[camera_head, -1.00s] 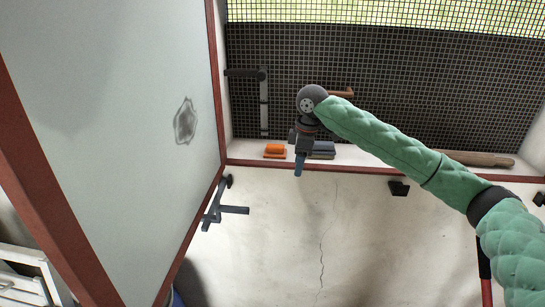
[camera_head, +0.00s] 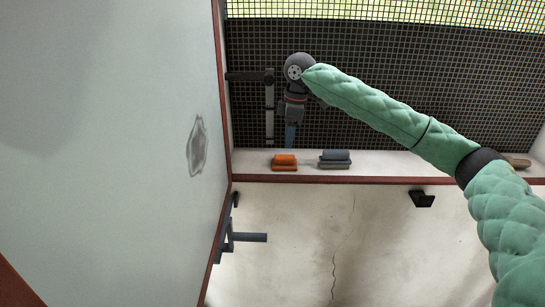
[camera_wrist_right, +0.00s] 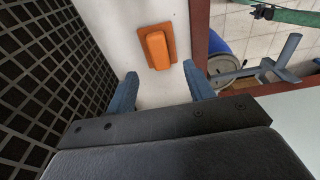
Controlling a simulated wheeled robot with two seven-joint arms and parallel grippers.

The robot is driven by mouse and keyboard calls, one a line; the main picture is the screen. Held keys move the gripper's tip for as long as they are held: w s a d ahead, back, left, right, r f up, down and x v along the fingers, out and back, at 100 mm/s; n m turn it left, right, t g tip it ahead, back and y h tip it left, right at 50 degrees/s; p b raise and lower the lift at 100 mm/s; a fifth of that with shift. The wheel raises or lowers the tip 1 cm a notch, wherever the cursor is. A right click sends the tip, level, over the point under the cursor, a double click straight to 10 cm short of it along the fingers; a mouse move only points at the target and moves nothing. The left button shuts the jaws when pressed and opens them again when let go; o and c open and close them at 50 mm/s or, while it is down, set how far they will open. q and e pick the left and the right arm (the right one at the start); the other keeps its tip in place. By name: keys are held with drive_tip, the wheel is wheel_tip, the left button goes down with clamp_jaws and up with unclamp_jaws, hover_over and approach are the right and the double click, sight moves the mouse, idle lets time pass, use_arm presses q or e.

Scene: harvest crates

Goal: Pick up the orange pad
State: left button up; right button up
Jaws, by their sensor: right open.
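The orange pad (camera_head: 285,162) lies on the white sill, near its left end in the head view. It has a raised block on a flat, darker orange base. My right gripper (camera_head: 290,136) is above and just behind the pad in the head view, pointing down toward the sill. In the right wrist view, the pad (camera_wrist_right: 158,48) lies beyond the two blue fingers of the right gripper (camera_wrist_right: 161,88), near the middle. The fingers are apart with nothing between them, and do not touch the pad. My left gripper is not in view.
A grey-blue pad (camera_head: 335,159) lies on the sill (camera_head: 420,163) right of the orange one. Dark mesh (camera_head: 420,90) stands behind the sill. A pale panel (camera_head: 110,120) bounds the left. A dark bracket (camera_head: 240,238) sticks out below the sill.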

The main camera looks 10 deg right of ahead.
sight(285, 156)
drive_tip(key=shift+w+a+f, duration=0.1)
drive_tip(key=shift+w+f, duration=0.05)
drive_tip(key=shift+w, duration=0.05)
drive_tip(key=shift+a+f+p, duration=0.1)
drive_tip(key=shift+f+p, duration=0.2)
drive_tip(key=shift+p, duration=0.05)
drive_tip(key=shift+s+f+p, duration=0.2)
drive_tip(key=shift+f+p, duration=0.15)
drive_tip(key=shift+f, duration=0.2)
drive_tip(key=shift+w+f+p, duration=0.1)
drive_tip(key=shift+f+p, duration=0.3)
drive_tip(key=shift+p, duration=0.1)
drive_tip(key=shift+w+a+f+p, duration=0.1)
drive_tip(key=shift+f+p, duration=0.3)
drive_tip(key=shift+p, duration=0.05)
wheel_tip(285, 156, down, 3)
drive_tip(key=shift+r+p, duration=0.2)
drive_tip(key=shift+p, duration=0.75)
drive_tip(key=shift+a+f, duration=0.15)
drive_tip(key=shift+f, duration=0.55)
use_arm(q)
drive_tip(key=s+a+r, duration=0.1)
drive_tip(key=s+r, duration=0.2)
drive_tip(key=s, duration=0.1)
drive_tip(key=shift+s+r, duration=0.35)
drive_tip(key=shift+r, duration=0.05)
use_arm(e)
drive_tip(key=shift+c, duration=0.2)
